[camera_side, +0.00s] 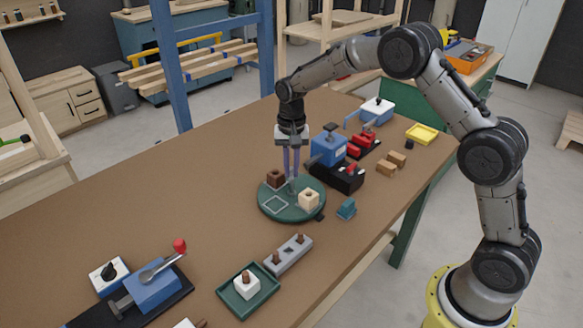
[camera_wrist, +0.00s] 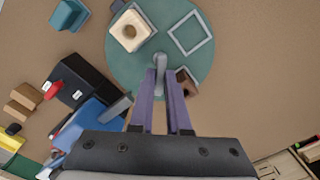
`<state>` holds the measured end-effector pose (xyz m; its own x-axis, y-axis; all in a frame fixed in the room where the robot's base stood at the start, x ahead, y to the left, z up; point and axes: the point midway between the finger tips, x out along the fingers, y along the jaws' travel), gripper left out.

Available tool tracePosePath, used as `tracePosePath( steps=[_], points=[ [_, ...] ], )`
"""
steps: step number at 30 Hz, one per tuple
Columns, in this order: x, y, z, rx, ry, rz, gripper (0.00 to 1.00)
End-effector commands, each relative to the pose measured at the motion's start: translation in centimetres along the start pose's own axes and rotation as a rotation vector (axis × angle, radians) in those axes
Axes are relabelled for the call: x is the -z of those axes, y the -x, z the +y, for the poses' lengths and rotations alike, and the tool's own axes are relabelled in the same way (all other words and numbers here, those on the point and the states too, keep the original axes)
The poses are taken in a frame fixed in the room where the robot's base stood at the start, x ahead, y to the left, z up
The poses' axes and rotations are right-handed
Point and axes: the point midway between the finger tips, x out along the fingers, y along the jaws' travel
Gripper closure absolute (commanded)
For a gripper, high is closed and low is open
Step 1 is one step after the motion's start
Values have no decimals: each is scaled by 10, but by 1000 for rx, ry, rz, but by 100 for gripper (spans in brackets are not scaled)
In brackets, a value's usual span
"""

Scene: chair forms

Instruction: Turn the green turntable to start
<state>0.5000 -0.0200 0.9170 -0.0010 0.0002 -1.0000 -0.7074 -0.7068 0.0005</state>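The green turntable (camera_side: 291,212) is a round disc on the brown table. It bears a dark brown block (camera_side: 275,177), a cream block (camera_side: 308,199) with a round hole, and an empty square outline (camera_side: 274,205). It also fills the top of the wrist view (camera_wrist: 165,85). My gripper (camera_side: 291,176) points down over the turntable's middle. Its two purple fingers stand a little apart around a grey upright handle (camera_wrist: 159,64) at the disc's centre. Whether they touch the handle is unclear. In the wrist view the brown block (camera_wrist: 187,82) is partly hidden by a finger.
A blue machine on a black base (camera_side: 335,155) stands close behind and right of the turntable. A teal block (camera_side: 346,208) lies to its right. A grey holder with pegs (camera_side: 288,254) and a green tray (camera_side: 248,300) lie in front.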

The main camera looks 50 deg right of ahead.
Motion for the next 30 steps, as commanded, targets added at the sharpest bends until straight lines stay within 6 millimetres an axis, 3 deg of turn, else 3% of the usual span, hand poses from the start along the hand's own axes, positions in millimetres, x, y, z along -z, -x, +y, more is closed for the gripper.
tracePosePath(
  steps=[1,5,17,23,30],
  points=[
    [2,4,-1,6,-1,9,78],
    [2,3,-1,4,0,6,55],
    [1,7,-1,3,0,4,55],
    [2,38,-1,6,0,6,55],
    [1,92,-1,5,0,7,55]
  ],
)
